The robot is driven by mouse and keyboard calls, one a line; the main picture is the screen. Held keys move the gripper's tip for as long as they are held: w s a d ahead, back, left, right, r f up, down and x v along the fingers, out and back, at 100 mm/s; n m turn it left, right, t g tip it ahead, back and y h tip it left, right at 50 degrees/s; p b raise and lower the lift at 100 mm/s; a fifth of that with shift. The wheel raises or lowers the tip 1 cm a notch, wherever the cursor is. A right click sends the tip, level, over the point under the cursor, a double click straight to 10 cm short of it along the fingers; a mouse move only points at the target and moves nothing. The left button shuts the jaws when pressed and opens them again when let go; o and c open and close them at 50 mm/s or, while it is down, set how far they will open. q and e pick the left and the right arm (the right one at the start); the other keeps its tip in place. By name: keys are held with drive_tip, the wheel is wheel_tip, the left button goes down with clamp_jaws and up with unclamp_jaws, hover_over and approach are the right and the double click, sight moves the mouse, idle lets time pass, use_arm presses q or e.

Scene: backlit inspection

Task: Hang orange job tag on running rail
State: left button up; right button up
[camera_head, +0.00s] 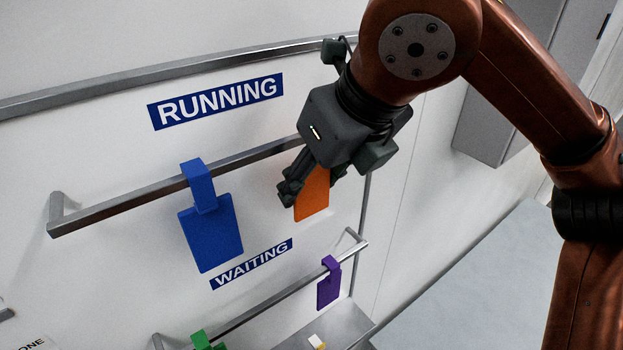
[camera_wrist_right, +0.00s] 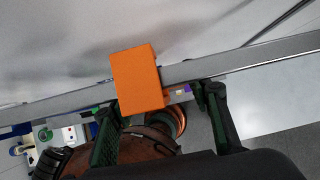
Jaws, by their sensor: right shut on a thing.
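The orange job tag (camera_head: 313,195) is at the right part of the running rail (camera_head: 120,202), below the RUNNING label (camera_head: 216,101). My right gripper (camera_head: 298,190) is shut on the tag and hides its upper part in the head view. In the right wrist view the tag's orange top (camera_wrist_right: 137,80) lies across the rail (camera_wrist_right: 240,60), which shows on both sides of it. I cannot tell whether the hook rests on the rail. In that view the fingers of my right gripper (camera_wrist_right: 162,125) are on either side of the tag. My left gripper is not in view.
A blue tag (camera_head: 212,235) hangs on the running rail to the left. The waiting rail (camera_head: 285,289) below carries a purple tag (camera_head: 328,285) and a green tag (camera_head: 201,341). Another rail (camera_head: 150,82) runs above the RUNNING label.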

drive_tip(key=shift+a, duration=0.1)
drive_tip(key=o, duration=1)
drive_tip(key=shift+o, duration=0.2)
